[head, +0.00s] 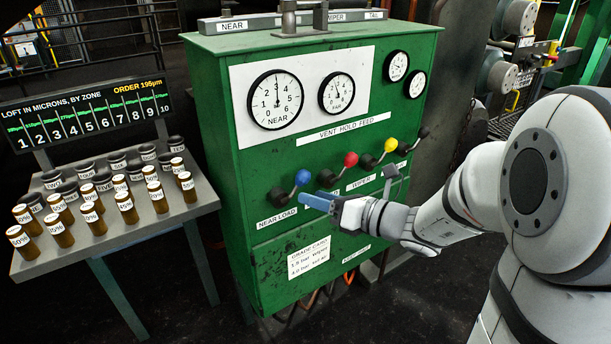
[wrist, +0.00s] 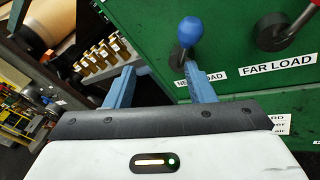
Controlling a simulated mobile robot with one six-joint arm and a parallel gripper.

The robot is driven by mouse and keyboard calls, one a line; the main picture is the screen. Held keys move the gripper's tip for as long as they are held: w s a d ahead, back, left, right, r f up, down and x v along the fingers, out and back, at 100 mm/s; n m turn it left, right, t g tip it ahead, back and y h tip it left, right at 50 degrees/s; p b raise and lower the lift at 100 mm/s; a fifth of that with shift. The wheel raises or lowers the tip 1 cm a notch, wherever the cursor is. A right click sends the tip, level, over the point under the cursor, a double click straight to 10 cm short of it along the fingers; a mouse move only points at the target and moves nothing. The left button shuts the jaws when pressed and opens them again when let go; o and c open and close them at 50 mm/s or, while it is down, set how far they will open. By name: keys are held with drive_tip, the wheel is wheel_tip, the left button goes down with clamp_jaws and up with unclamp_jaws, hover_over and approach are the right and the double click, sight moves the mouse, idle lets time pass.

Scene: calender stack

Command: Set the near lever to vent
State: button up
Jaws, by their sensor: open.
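The near lever has a blue knob (head: 303,177) and a dark pivot on the green cabinet (head: 222,150), above a NEAR LOAD label (head: 276,217). In the head view its arm slants up and right from the pivot. A VENT HOLD FEED strip (head: 343,131) is above the levers. My gripper (head: 312,201) is open just below and right of the blue knob. In the wrist view my gripper (wrist: 160,75) has spread fingers, and the blue knob (wrist: 190,30) stands just beyond the right fingertip. I cannot tell whether they touch. Nothing is between the fingers.
Red (head: 351,159), yellow (head: 391,145) and black (head: 424,132) knobbed levers stand to the right in a row. A NEAR gauge (head: 276,99) is above. A side table (head: 150,222) with several brown bottles is at the left. Dark floor lies between table and cabinet.

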sight(305, 177)
drive_tip(key=w+a+m+t, duration=0.1)
drive_tip(key=w, duration=0.1)
drive_tip(key=w+a+m+t, duration=0.1)
drive_tip(key=w, duration=0.2)
drive_tip(key=w+a+m, duration=0.1)
drive_tip(key=w+m, duration=0.1)
drive_tip(key=w, duration=0.1)
drive_tip(key=shift+w+a+f+t+h+b, duration=0.2)
drive_tip(key=shift+a+t+h+b, duration=0.1)
drive_tip(key=shift+t+b, duration=0.1)
drive_tip(key=shift+c, duration=0.3)
clamp_jaws()
drive_tip(key=shift+d, duration=0.35)
drive_tip(key=shift+a, duration=0.2)
drive_tip(key=shift+d, duration=0.1)
